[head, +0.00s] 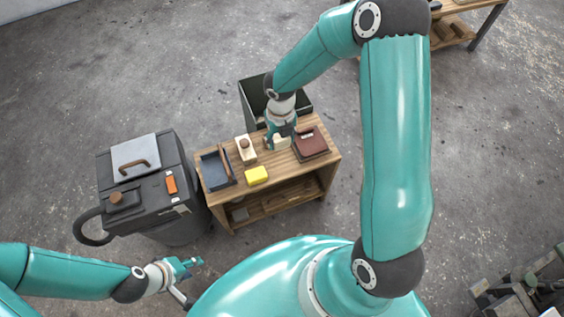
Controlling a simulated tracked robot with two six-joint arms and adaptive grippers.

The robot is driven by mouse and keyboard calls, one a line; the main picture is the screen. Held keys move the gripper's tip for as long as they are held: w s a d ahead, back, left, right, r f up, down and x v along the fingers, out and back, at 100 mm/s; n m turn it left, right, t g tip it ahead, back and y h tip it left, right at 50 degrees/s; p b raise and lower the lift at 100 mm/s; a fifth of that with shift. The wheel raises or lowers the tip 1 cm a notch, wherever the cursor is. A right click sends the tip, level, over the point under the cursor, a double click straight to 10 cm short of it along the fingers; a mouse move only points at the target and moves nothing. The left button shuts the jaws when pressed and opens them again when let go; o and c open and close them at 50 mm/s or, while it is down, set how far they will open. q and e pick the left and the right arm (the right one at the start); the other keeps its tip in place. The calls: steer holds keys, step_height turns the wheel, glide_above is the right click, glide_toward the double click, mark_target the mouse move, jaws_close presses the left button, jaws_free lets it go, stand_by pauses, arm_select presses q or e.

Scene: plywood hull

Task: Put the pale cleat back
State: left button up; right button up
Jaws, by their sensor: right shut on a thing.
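My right gripper (280,134) reaches down over the back right of a small wooden bench (293,182). It is shut on a small pale piece (282,144), which looks like the pale cleat and is partly hidden by the fingers. The piece is at or just above the bench top; I cannot tell if it touches. My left gripper (190,264) hangs low at the left, away from the bench, with nothing visible in it; its fingers are too small to judge.
On the bench are a dark blue tray (208,179), a pale block with a brown knob (245,149), a yellow block (257,175) and a brown case (311,145). A dark bin (253,98) stands behind. A grey machine with a hose (140,190) stands left.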

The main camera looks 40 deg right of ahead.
steer(key=b, duration=0.3)
glide_above(281, 166)
step_height(281, 166, down, 10)
steer(key=shift+r, duration=0.1)
step_height(281, 166, down, 4)
steer(key=shift+f+b, duration=0.2)
steer(key=shift+b, duration=0.5)
steer(key=o, duration=1)
